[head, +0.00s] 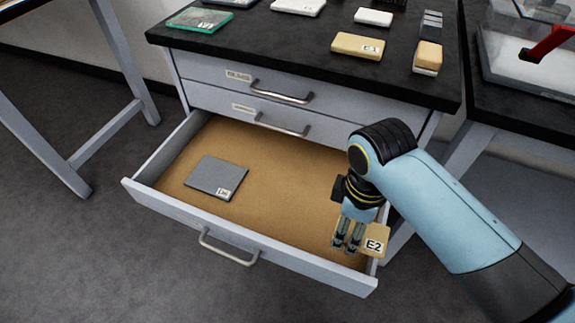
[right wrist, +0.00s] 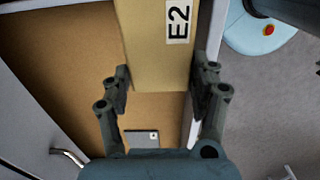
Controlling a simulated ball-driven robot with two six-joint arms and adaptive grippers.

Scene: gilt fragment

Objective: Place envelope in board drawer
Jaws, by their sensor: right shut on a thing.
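The tan envelope labelled E2 (head: 376,236) is at the right front part of the open bottom drawer (head: 262,251). My right gripper (head: 347,246) is shut on this envelope. In the right wrist view, the fingers (right wrist: 162,88) sit on both sides of the envelope (right wrist: 150,40), close beside the drawer's right wall. I cannot tell whether the envelope touches the drawer floor. A grey slab (head: 215,175) with a white label lies flat at the drawer's left. The open drawer's own label is not readable. My left gripper is not in view.
Two shut drawers (head: 281,90) are above the open one. The black worktop (head: 290,42) holds a tan piece labelled E1 (head: 357,46), a green-edged plate (head: 200,20), and several other small pieces. The drawer's middle floor is clear. A second table with a clear case (head: 515,60) stands at right.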

